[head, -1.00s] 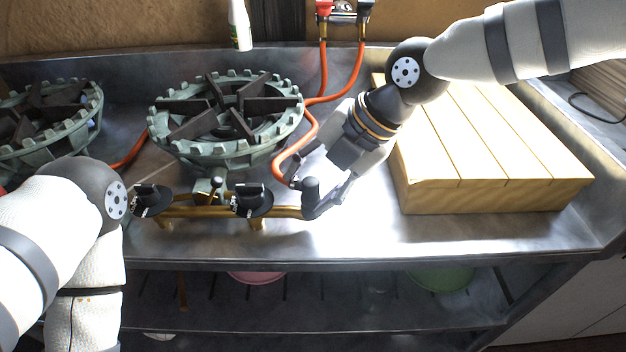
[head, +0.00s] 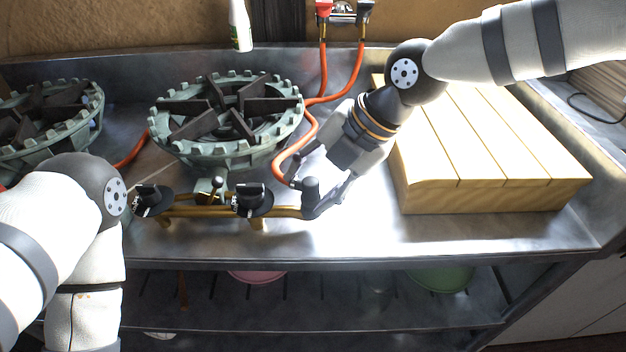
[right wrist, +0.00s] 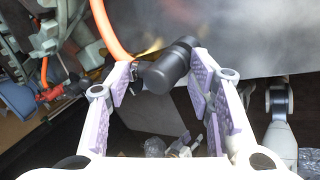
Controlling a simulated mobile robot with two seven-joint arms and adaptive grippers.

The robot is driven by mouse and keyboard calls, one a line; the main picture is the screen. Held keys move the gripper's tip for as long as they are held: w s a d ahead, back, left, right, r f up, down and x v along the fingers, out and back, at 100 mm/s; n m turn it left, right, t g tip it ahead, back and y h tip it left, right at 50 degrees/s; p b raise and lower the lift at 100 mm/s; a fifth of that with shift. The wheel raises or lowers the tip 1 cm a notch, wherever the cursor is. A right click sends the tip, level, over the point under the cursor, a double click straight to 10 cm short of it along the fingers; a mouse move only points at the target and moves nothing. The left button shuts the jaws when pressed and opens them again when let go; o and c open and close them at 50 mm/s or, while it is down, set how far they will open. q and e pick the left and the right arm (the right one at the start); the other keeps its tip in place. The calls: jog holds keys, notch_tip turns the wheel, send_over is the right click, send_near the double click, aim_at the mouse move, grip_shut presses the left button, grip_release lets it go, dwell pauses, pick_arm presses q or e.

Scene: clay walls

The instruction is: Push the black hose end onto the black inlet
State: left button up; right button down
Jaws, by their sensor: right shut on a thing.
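My right gripper (head: 308,198) is shut on a dark cylindrical piece, which looks like the black hose end (head: 311,186), at the right end of the brass burner pipe (head: 282,211). In the right wrist view the black cylinder (right wrist: 168,68) lies tilted between the two purple-padded fingers (right wrist: 163,78). The orange hose (head: 281,165) curves down to this spot; in the right wrist view it passes behind the left finger. I cannot make out the black inlet apart from the hose end, nor whether they are joined. My left gripper is out of view; only my left arm shows.
Green burners (head: 227,115) stand left of my right gripper. Black knobs (head: 253,200) sit on the brass pipe close by. A slatted wooden block (head: 480,190) is to the right. A white bottle (head: 239,25) and red and black wall fittings (head: 345,14) are at the back. The counter's front strip is clear.

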jog(key=shift+f, duration=0.65)
jog(key=c, duration=0.7)
grip_release()
jog(key=v, duration=1.2)
